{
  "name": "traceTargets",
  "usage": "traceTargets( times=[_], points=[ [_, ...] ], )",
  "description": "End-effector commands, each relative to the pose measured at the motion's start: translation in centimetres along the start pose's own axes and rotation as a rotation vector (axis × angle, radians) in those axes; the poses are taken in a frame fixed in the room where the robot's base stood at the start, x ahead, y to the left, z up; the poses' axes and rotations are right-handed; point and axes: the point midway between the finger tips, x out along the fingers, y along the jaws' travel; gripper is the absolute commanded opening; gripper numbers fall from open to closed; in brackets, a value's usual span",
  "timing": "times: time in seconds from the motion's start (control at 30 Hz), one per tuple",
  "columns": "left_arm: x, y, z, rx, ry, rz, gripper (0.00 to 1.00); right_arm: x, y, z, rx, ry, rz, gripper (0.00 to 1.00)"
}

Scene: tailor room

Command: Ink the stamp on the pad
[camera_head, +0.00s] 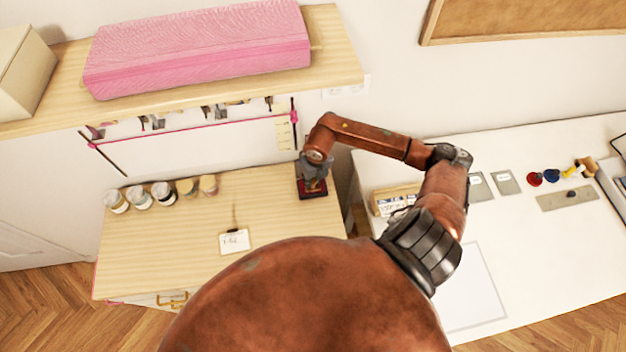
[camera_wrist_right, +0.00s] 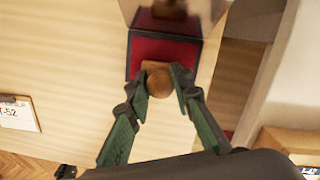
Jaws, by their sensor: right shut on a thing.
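The stamp shows in the right wrist view as a round wooden knob (camera_wrist_right: 159,84) between the fingertips of my right gripper (camera_wrist_right: 160,78). The gripper is shut on this knob. The ink pad (camera_wrist_right: 165,52) is a red pad in a dark frame, directly under and beyond the knob. In the head view the pad (camera_head: 314,194) lies near the right edge of the wooden worktop, with my right gripper (camera_head: 313,182) over it. The stamp's lower face is hidden, so I cannot tell whether it touches the pad. My left gripper is not in view.
A card on a clipboard (camera_head: 234,241) lies on the worktop (camera_head: 270,215), left of the pad. Several jars (camera_head: 163,194) line its back left. A white table (camera_head: 450,145) stands at right beyond a gap.

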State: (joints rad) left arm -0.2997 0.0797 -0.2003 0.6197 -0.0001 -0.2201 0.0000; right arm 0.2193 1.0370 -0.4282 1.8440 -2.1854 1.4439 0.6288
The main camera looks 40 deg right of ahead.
Motion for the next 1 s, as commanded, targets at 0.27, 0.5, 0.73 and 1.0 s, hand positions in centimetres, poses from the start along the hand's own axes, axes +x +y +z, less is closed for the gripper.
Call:
traceTargets(
  times=[0.27,0.5,0.73,1.0],
  points=[
    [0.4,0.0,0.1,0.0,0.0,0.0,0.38,0.4,0.0,-0.1,0.0,0.0,0.0,0.0],
    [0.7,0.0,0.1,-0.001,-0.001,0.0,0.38,0.8,0.1,-0.2,-0.001,0.002,0.0,0.0],
    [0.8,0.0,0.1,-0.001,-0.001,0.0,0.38,1.1,0.1,-0.4,-0.001,0.006,0.0,0.0],
    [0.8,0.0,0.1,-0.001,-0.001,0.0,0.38,1.2,0.1,-0.6,0.0,0.01,0.001,0.0]
  ],
)
